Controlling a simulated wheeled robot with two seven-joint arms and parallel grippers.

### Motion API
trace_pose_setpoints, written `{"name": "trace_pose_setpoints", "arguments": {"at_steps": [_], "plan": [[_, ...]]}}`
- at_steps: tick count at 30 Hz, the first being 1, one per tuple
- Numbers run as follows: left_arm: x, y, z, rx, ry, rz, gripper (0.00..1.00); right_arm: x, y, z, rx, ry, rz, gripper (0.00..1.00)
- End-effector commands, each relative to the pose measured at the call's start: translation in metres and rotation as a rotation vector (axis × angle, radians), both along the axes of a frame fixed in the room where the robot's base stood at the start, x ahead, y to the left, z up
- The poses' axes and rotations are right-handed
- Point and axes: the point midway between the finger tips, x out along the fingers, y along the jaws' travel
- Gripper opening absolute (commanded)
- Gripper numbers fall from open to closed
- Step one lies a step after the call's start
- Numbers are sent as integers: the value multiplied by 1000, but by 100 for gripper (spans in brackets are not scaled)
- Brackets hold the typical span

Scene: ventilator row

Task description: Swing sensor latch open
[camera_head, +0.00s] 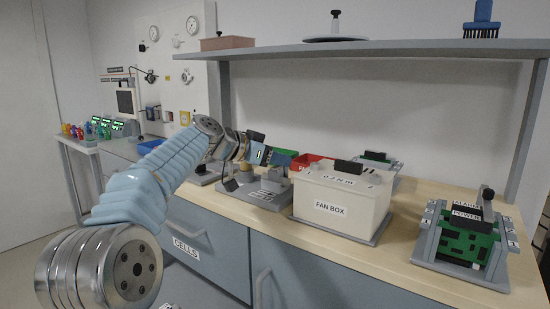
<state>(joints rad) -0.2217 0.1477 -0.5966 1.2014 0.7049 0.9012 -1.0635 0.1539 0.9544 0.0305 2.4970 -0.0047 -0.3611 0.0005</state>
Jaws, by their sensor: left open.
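My left arm comes in from the lower left, and my left gripper (266,154) is over the grey unit (268,192) on the bench. The gripper is open and small in the picture. The grey unit has small white labels on a flat base and some darker raised parts. The arm and gripper hide part of its top and back. I cannot make out the sensor latch clearly, or whether the gripper touches it. My right gripper is not in view.
The white fan box (342,195) stands just right of the grey unit. A red bin (306,163) is behind. A green power board (466,240) stands at the right. A grey shelf (400,47) runs above the bench. Bare wood (395,245) lies between box and board.

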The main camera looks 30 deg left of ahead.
Motion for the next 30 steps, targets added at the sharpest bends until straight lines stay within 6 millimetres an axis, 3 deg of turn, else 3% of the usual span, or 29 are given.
{"name": "trace_pose_setpoints", "arguments": {"at_steps": [2, 10, 20, 30], "plan": [[0, 0, 0, 0, 0, 0, 41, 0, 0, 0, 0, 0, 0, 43], [0, 0, 0, 0, 0, 0, 0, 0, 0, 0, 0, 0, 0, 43], [-1, -1, -1, 0, 0, 24, 0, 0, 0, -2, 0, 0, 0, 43], [-2, -10, 1, 2, -1, 195, 0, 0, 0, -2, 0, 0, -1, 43]]}}
